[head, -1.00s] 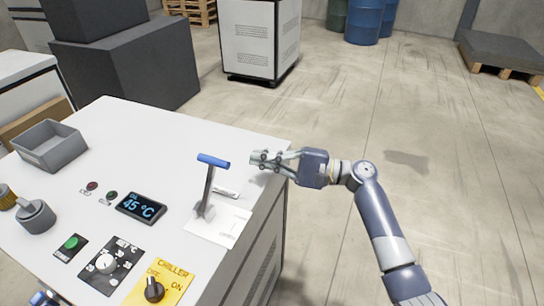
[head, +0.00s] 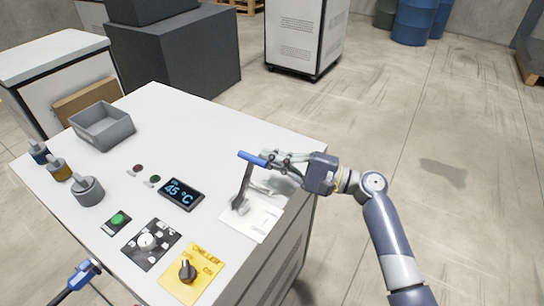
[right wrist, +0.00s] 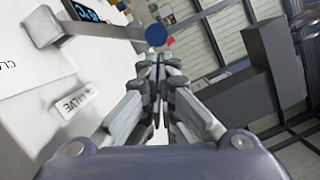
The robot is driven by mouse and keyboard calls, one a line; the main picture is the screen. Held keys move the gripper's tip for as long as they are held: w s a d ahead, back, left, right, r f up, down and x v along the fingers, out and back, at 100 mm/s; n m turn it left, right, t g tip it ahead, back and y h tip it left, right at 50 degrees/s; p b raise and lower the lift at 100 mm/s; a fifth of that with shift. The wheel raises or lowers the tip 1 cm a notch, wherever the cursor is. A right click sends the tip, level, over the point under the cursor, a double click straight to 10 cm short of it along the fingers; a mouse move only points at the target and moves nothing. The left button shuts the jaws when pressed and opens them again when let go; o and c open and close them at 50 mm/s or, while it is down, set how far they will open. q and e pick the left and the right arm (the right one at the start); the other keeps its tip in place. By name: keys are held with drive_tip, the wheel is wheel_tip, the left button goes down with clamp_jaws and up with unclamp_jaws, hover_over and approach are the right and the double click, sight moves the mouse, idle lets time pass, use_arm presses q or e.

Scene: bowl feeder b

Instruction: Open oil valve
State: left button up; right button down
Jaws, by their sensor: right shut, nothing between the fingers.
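The valve is a grey lever (head: 246,184) with a blue crossbar handle (head: 253,158), standing on a white labelled plate (head: 262,222) near the table's right edge. My right gripper (head: 272,159) is shut and empty. Its fingertips are at the right end of the blue handle; I cannot tell whether they touch. In the right wrist view, the round blue handle end (right wrist: 155,36) is just beyond the closed fingertips (right wrist: 158,60), with a "VALVE" label (right wrist: 76,101) at left. A blue and dark part at the head view's lower left may be my left arm; its fingers are unclear.
The white table (head: 210,125) carries a temperature display (head: 181,193), a green button (head: 118,219), a black dial panel (head: 150,243) and a yellow chiller switch panel (head: 193,273). A grey bin (head: 103,126) stands at the back left. Floor right of the table is clear.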

drive_tip(key=shift+r, duration=0.1)
drive_tip(key=shift+s+a+r+n, duration=0.15)
drive_tip(key=shift+s+r+n, duration=0.1)
drive_tip(key=shift+n, duration=0.15)
drive_tip(key=shift+r, duration=0.15)
drive_tip(key=s+a+r+n+h+p, duration=0.2)
drive_tip(key=s+a+n, duration=0.5)
drive_tip(key=s+n, duration=0.4)
drive_tip(key=shift+a+r+n+h+p, duration=0.3)
drive_tip(key=shift+r+h+p, duration=0.15)
drive_tip(key=shift+r, duration=0.45)
drive_tip(key=shift+s, duration=0.15)
